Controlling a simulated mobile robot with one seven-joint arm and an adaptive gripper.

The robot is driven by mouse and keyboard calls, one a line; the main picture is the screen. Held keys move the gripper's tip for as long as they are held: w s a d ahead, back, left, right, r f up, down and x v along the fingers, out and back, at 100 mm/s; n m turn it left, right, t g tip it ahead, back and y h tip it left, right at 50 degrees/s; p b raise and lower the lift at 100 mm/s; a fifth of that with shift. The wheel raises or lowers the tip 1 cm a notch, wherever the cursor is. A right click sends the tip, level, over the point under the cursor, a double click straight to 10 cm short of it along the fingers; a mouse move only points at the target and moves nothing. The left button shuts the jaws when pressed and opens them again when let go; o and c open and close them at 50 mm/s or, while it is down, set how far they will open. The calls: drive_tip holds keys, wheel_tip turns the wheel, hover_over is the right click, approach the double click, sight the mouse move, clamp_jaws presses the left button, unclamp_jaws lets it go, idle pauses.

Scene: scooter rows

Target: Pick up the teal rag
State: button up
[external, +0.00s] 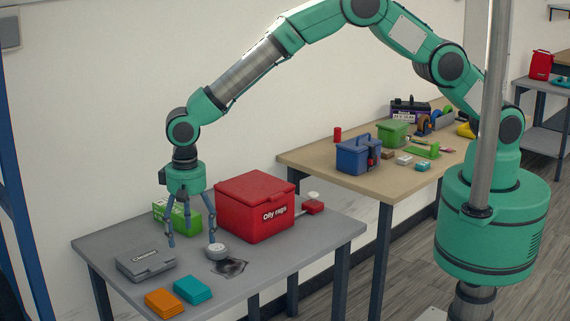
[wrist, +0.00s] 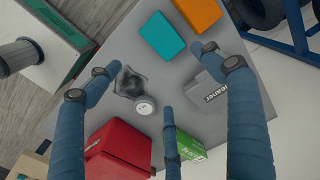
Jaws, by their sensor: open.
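The teal rag (external: 193,290) lies folded flat on the grey table near its front edge, beside an orange rag (external: 164,302). In the wrist view the teal rag (wrist: 162,37) is at the top centre, beyond the fingertips, with the orange rag (wrist: 200,12) to its right. My gripper (external: 190,238) has three blue fingers, spread open and empty, pointing down above the back-middle of the table. It is apart from the teal rag, which is nearer the table's front edge. The fingers also show in the wrist view (wrist: 170,88).
Near my fingers are a grey cleaner case (external: 145,264), a green box (external: 177,217), a red oily-rags bin (external: 255,207) and a dark crumpled item (external: 230,268) with a round grey piece (external: 217,251). A wooden table (external: 340,190) with a blue toolbox (external: 358,155) stands behind.

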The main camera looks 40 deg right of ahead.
drive_tip(key=shift+s+a+f, duration=0.45)
drive_tip(key=shift+a+f, duration=0.05)
drive_tip(key=shift+f, duration=0.1)
drive_tip(key=shift+f, duration=0.1)
hover_over(196, 282)
drive_tip(key=f, duration=0.8)
drive_tip(key=shift+a+f, duration=0.15)
drive_tip(key=shift+a, duration=0.05)
drive_tip(key=shift+f, duration=0.1)
drive_tip(key=shift+f, duration=2.55)
drive_tip(key=shift+d, duration=0.1)
drive_tip(key=c, duration=0.8)
